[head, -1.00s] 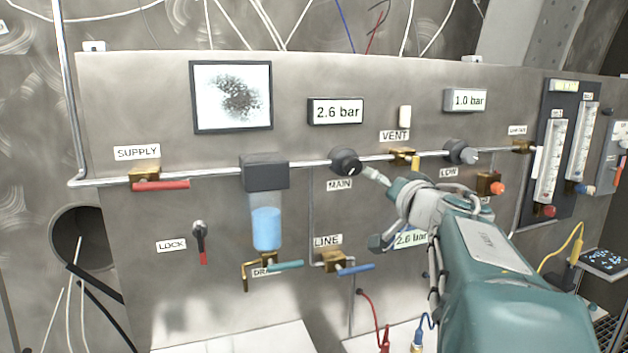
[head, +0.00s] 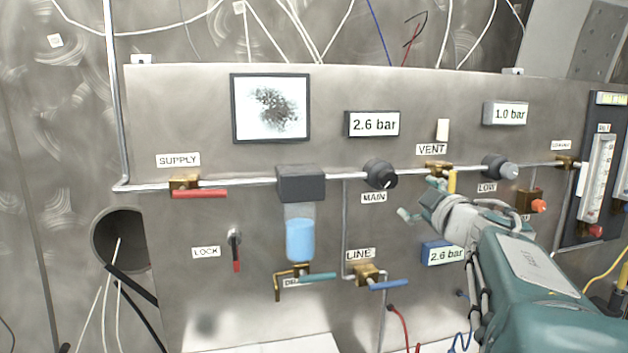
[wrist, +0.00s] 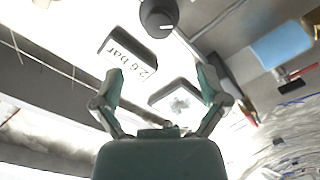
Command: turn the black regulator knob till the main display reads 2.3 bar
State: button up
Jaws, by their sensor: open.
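The black regulator knob (head: 380,174) labelled MAIN sits on the pipe at the middle of the panel in the head view. It also shows at the top edge of the wrist view (wrist: 158,14). The main display (head: 373,124) above it reads 2.6 bar; it is tilted in the wrist view (wrist: 127,53). My gripper (head: 420,199) is open and empty, to the right of and a little below the knob, apart from it in the picture. In the wrist view my spread fingers (wrist: 160,82) have nothing between them, and the knob lies beyond their tips.
The VENT valve (head: 440,172) with its yellow handle is close behind my gripper. The LOW knob (head: 497,168) is farther right. A blue-framed display (head: 443,254) below reads 2.6 bar. The LINE valve (head: 368,275) and blue-filled bowl (head: 300,240) are lower left.

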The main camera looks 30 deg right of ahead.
aim_at(390, 182)
jog(key=w+d+n, duration=0.1)
jog(key=w+n, duration=0.2)
jog(key=n, duration=0.2)
jog(key=w+n, duration=0.4)
jog(key=n, duration=0.1)
jog(key=w+d+n, duration=0.1)
jog(key=w+n, duration=0.3)
jog(key=n, duration=0.2)
jog(key=shift+d, duration=0.3)
jog(key=shift+s, duration=0.1)
jog(key=c, duration=1.1)
